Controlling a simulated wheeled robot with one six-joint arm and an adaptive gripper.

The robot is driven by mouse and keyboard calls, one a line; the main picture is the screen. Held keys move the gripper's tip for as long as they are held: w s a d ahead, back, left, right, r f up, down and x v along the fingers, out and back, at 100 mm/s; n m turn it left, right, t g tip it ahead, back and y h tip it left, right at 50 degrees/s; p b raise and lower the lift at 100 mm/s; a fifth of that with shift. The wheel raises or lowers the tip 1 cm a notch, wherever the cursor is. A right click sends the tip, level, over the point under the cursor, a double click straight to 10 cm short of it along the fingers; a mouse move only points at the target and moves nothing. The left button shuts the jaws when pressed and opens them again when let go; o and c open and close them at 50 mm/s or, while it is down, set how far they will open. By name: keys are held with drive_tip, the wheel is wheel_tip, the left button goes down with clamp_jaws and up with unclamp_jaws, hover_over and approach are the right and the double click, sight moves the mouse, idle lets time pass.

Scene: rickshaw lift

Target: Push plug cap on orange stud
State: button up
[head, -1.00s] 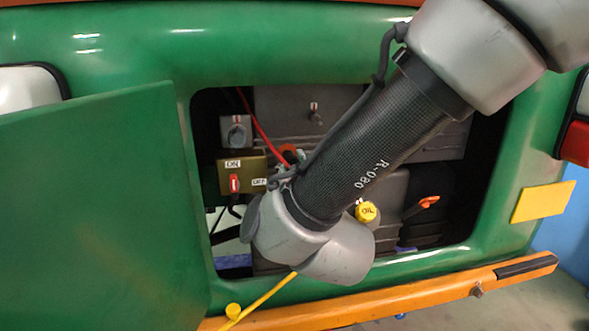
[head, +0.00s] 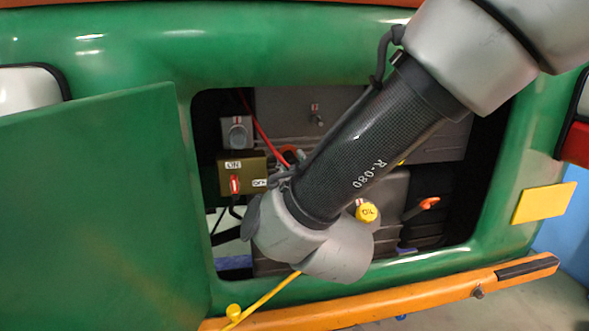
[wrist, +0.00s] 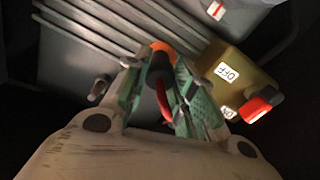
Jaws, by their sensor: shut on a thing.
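My gripper (wrist: 160,88) is in the engine bay, its green-padded fingers shut on a dark plug cap (wrist: 158,72) with a red lead (wrist: 166,98). An orange part (wrist: 161,48), seemingly the orange stud, shows right at the far end of the cap in the wrist view. The cap lies in line with it; I cannot tell how far it is seated. In the head view, my forearm and wrist hide the fingers and the cap. Only a small orange-red patch (head: 291,151) shows beside the arm there.
An olive switch box (head: 242,174) with ON and OFF labels and a red switch is close left of my arm. A yellow oil cap (head: 365,211) and an orange handle (head: 429,203) are on the right. The green body panel (head: 330,60) frames the opening.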

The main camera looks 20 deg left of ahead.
drive_tip(key=o, duration=1)
drive_tip(key=shift+c, duration=0.4)
drive_tip(key=v, duration=0.8)
drive_tip(key=shift+s, duration=0.1)
drive_tip(key=v, duration=1.1)
